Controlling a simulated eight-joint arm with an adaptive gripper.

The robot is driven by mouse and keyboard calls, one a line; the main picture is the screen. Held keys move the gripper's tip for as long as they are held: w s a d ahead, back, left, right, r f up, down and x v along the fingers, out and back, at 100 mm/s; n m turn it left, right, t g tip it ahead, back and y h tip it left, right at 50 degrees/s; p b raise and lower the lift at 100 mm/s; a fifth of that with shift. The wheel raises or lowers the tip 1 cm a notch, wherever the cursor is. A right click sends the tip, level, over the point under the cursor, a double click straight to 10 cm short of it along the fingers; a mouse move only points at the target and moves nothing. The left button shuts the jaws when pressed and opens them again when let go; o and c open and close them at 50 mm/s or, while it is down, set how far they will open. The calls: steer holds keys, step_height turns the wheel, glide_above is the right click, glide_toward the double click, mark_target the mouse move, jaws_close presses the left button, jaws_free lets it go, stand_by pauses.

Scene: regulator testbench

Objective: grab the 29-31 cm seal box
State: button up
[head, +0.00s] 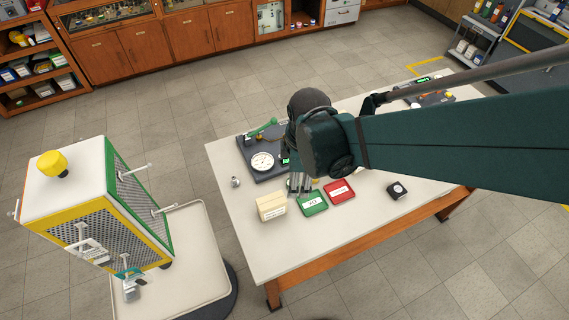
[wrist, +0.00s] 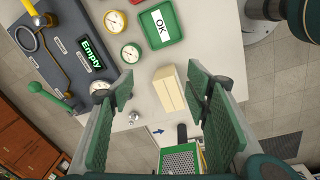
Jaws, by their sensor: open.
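A small cream box (head: 271,206) stands on the white bench top near its front left edge, left of the green tray. It has pale labels on its front, too small to read, so I cannot confirm the 29-31 cm size. In the wrist view the box (wrist: 169,89) shows between my two green-padded fingers. My gripper (head: 299,183) is over the bench, up and to the right of the box in the head view. The gripper (wrist: 160,80) is open and empty in the wrist view, with a clear gap on both sides of the box.
A green OK tray (head: 313,203) and a red tray (head: 340,191) lie right of the box. A dark test panel with a gauge (head: 262,162) is behind it. A small metal fitting (head: 235,182) lies to the left. A cart (head: 190,270) carries a yellow-green caged unit (head: 95,205).

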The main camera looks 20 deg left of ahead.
mark_target(271, 200)
steer(key=s+a+f+n, duration=0.1)
steer(key=a+f, duration=0.1)
steer(key=s+a+f+n, duration=0.2)
steer(key=s+a+f+n+g, duration=0.1)
steer(key=a+f, duration=0.1)
steer(key=a, duration=0.1)
steer(key=shift+s+n+h, duration=0.15)
steer(key=shift+n+h, duration=0.15)
steer(key=shift+h, duration=0.1)
steer(key=shift+f, duration=1.3)
steer(key=shift+f, duration=0.1)
steer(key=shift+f+b, duration=0.4)
steer(key=shift+f, duration=2.1)
steer(key=c, duration=1.1)
